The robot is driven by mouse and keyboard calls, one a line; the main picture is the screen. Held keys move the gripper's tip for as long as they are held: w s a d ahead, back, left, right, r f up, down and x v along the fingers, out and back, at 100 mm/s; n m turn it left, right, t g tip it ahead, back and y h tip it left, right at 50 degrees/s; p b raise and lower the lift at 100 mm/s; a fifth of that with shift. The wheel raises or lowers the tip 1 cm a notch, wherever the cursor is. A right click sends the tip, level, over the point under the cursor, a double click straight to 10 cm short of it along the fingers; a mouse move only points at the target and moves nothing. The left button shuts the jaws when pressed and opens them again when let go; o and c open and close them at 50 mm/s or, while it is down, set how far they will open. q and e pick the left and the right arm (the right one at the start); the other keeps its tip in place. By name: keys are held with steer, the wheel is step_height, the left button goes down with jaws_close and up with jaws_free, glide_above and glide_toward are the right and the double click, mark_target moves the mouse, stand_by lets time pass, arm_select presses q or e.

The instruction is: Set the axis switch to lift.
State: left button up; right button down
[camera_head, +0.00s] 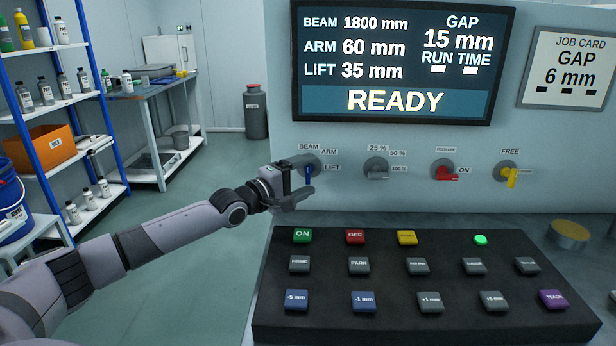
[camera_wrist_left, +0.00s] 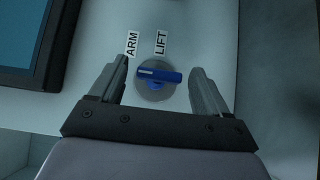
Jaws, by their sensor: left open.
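The axis switch (camera_head: 309,172) has a blue handle on a round grey base, partly behind my left gripper (camera_head: 298,180) in the head view. In the left wrist view the blue handle (camera_wrist_left: 160,74) lies crosswise between the two open fingers of my left gripper (camera_wrist_left: 160,70), with gaps at both ends. Its white-marked end points left, below the ARM label (camera_wrist_left: 132,43) and away from the LIFT label (camera_wrist_left: 160,42). In the head view the handle stands about upright, towards the BEAM label (camera_head: 308,147). My right gripper is out of view.
The grey switch (camera_head: 377,169), red switch (camera_head: 446,173) and yellow switch (camera_head: 510,175) sit to the right on the same panel. A display (camera_head: 400,60) reading READY hangs above. A black button console (camera_head: 345,325) juts out below.

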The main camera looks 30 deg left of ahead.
arm_select(q)
steer(key=shift+w+d, duration=0.15)
steer(key=shift+w, duration=0.55)
